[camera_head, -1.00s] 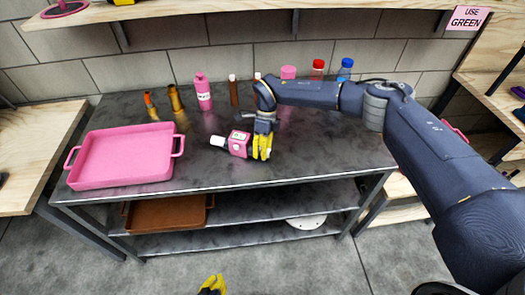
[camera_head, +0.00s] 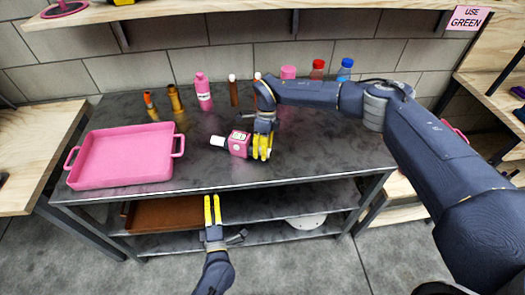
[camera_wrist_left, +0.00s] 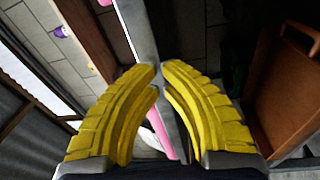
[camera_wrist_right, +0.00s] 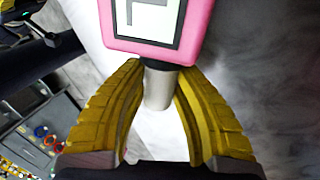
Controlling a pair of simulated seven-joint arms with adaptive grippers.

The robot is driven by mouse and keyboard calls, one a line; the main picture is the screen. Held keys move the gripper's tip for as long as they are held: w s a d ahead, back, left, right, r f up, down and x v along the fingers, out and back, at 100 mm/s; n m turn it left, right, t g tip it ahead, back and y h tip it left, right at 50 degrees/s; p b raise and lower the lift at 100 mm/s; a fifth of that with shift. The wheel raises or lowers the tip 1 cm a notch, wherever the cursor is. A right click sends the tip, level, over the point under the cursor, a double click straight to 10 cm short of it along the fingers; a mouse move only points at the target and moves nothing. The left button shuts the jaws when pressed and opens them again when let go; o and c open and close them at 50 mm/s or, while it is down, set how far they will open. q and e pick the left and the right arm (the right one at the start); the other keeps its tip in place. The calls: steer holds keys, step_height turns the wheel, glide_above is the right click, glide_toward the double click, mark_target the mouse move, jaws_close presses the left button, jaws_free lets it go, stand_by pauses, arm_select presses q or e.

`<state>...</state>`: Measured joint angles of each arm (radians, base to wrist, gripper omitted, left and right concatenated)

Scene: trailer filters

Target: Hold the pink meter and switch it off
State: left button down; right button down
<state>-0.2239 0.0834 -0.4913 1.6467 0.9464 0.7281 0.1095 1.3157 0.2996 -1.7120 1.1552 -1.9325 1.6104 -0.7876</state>
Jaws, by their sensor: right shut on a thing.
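The pink meter (camera_head: 237,146) with a light display stands near the middle of the table; a white cylindrical end (camera_head: 217,141) sticks out to its left. My right gripper (camera_head: 262,147) is at its right side. In the right wrist view my right gripper (camera_wrist_right: 160,80) is shut on a grey stem (camera_wrist_right: 157,88) below the pink body (camera_wrist_right: 155,47). The display shows only in part, and I cannot read it. My left gripper (camera_head: 212,203) is empty in front of the table, its fingertips (camera_wrist_left: 159,68) almost meeting.
A pink tray (camera_head: 124,159) lies on the table's left. Several bottles, including a pink one (camera_head: 203,93), stand along the back. An orange-brown tray (camera_head: 165,213) is on the lower shelf. The table front between tray and meter is clear.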

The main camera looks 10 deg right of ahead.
mark_target(236, 147)
arm_select(q)
steer(key=w+r+n+y, duration=0.1)
steer(key=r+n, duration=0.1)
steer(key=n, duration=0.2)
steer(key=w+d+r+n+g, duration=0.1)
steer(key=r+n, duration=0.2)
steer(key=w+r+n+g+y, duration=0.1)
steer(key=r+n, duration=0.2)
steer(key=n, duration=0.1)
steer(key=shift+w+d+r+n+y, duration=0.1)
steer(key=shift+w+d+n+y, duration=0.05)
steer(key=shift+d+n+y, duration=0.15)
steer(key=shift+w+d+r+n+g, duration=0.2)
steer(key=shift+d+n, duration=0.1)
steer(key=shift+n, duration=0.15)
steer(key=shift+w+d+r+n+g, duration=0.1)
steer(key=shift+w+d+n+g, duration=0.15)
steer(key=shift+n, duration=0.2)
steer(key=shift+w+d, duration=0.45)
steer(key=shift+w, duration=0.1)
steer(key=shift+w+d, duration=0.55)
steer(key=shift+w, duration=0.6)
steer(key=shift+w+d, duration=0.5)
steer(key=shift+w, duration=0.6)
steer(key=shift+w+d, duration=0.55)
steer(key=shift+w, duration=0.6)
steer(key=c, duration=2.1)
jaws_free()
jaws_close()
